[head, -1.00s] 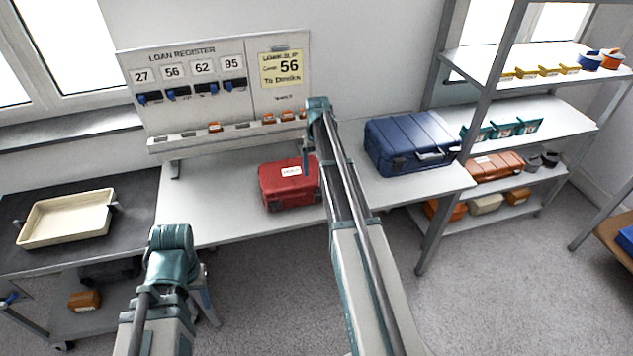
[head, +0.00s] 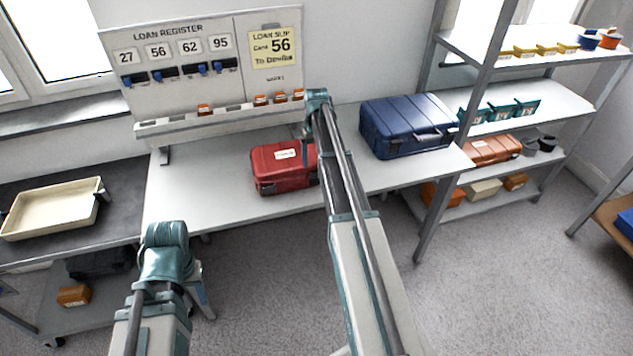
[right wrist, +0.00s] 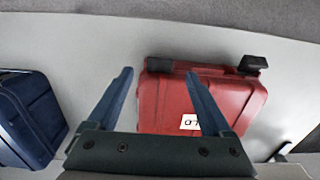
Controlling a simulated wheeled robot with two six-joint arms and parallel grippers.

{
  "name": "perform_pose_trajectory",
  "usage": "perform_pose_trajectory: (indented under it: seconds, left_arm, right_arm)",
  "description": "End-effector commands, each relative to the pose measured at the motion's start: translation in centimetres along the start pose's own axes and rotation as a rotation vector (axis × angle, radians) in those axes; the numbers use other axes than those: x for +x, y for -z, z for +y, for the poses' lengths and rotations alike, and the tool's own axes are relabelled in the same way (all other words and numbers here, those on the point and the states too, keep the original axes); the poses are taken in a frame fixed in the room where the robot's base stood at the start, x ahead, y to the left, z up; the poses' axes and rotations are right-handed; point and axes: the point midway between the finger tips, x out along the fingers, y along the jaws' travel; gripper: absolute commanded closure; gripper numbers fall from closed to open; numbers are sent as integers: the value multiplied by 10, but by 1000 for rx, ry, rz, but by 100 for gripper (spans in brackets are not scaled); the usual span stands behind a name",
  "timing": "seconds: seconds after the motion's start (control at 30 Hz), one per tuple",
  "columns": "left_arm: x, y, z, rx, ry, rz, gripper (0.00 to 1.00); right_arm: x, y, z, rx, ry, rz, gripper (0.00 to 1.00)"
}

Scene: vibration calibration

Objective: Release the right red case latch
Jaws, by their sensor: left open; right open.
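The red case (head: 272,170) lies closed on the white bench, with a white label on top. In the right wrist view the red case (right wrist: 215,105) shows two black latches on its edge, one at the picture's left (right wrist: 160,65) and one at its right (right wrist: 252,64). My right gripper (right wrist: 159,73) is open and empty, its fingertips on either side of the left-hand latch in the picture; contact cannot be told. In the head view the right gripper (head: 306,152) hangs over the case's right part, partly hidden by my arm. My left gripper (head: 204,298) is low at the left, mostly hidden, away from the case.
A blue case (head: 405,128) stands on the bench to the right. A loan register board (head: 190,95) stands behind. A cream tray (head: 55,210) lies on the dark cart at left. Shelves (head: 545,105) with cases and small bins stand at right. Bench is clear left of the red case.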

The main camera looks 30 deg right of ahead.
Motion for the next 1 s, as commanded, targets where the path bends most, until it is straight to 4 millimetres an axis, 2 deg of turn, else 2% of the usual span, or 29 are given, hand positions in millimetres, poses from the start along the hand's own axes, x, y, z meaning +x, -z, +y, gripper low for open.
perform_pose_trajectory:
  seconds: [0.03, 0.4, 0.57, 0.87, 1.0]
  left_arm:
    - [15, 1, 2, 0, 0, 0, 50]
    - [64, 4, 6, 0, 0, 0, 50]
    - [73, 4, 7, 0, 0, 0, 50]
    - [72, 4, 7, 0, 0, 0, 50]
    - [72, 4, 7, 0, 0, 0, 50]
  right_arm:
    - [15, 0, 0, 0, 0, 0, 16]
    - [65, 0, 0, 0, 0, 0, 16]
    - [74, 0, 0, 0, 0, 0, 16]
    - [73, 0, 0, 0, 0, 0, 16]
    - [73, 0, 0, 0, 0, 0, 41]
